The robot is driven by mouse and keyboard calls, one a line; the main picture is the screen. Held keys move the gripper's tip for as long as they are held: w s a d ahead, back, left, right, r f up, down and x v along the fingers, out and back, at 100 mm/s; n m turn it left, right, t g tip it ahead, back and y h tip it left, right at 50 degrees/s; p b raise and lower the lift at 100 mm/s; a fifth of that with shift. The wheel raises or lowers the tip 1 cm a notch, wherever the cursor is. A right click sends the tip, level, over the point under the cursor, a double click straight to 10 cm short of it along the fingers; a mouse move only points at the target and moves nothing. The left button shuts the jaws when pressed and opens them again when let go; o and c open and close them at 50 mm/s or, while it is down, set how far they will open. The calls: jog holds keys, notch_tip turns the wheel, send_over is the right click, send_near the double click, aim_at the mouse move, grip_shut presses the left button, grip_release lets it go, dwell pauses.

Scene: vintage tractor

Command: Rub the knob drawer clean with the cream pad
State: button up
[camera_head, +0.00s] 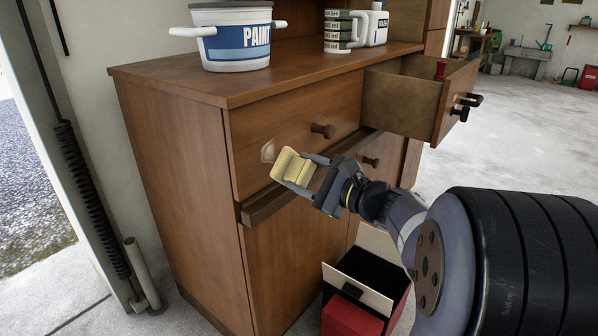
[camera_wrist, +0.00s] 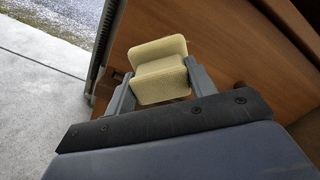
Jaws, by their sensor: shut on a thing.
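The knob drawer (camera_head: 285,119) is a closed brown wooden drawer front with a round dark knob, at the upper left of the cabinet front. A pale smudge (camera_head: 268,151) shows low near its left end. My gripper (camera_head: 304,173) is shut on the cream pad (camera_head: 291,167), a pale yellow block with a grip ridge. The pad is just in front of the drawer's lower left part, close to the smudge; I cannot tell whether it touches. In the wrist view the pad (camera_wrist: 160,80) sits between both fingers, with brown wood behind it.
A drawer (camera_head: 408,103) at the right stands pulled out, with dark handles and a red item inside. An open-topped box (camera_head: 352,315) is on the floor below my arm.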

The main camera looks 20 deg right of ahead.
aim_at(289, 167)
jog(key=shift+v, duration=1.55)
jog(key=shift+w+a, duration=0.1)
jog(key=shift+b+x, duration=0.45)
jog(key=shift+x, duration=3)
jog(key=shift+x, duration=1)
jog(key=shift+r, duration=0.1)
jog(key=shift+w+d, duration=0.55)
jog(key=shift+d, duration=0.25)
jog(key=shift+w+d, duration=0.5)
jog(key=shift+d, duration=0.3)
jog(key=shift+w+a, duration=0.1)
jog(key=shift+w, duration=0.05)
